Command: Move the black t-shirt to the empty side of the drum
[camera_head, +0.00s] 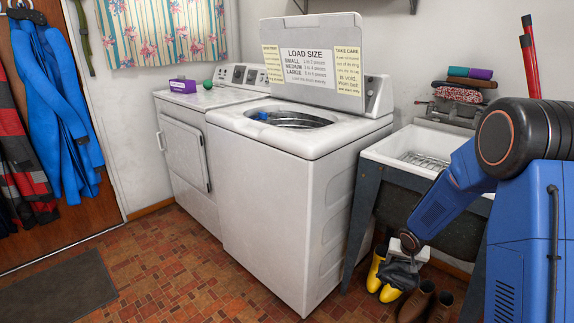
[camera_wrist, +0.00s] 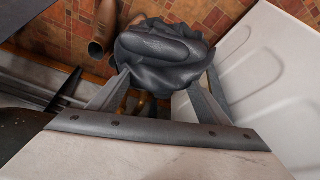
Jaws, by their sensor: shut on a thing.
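The black t-shirt (camera_head: 402,272) is a bunched dark bundle. It fills the top middle of the wrist view (camera_wrist: 163,48). My gripper (camera_head: 408,257) is shut on it, and the two fingers (camera_wrist: 165,76) press it from both sides in the wrist view. It hangs low, beside the sink stand and right of the washer, above the boots. The washer's drum (camera_head: 297,119) shows through the open top of the white washer (camera_head: 262,205). A blue item (camera_head: 262,116) shows at the drum's left side. The deeper inside of the drum is hidden.
The raised lid (camera_head: 310,50) stands behind the opening. A utility sink (camera_head: 410,150) is right of the washer. Yellow boots (camera_head: 390,293) and brown shoes (camera_head: 417,300) are on the floor below. A dryer (camera_head: 185,150) stands left.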

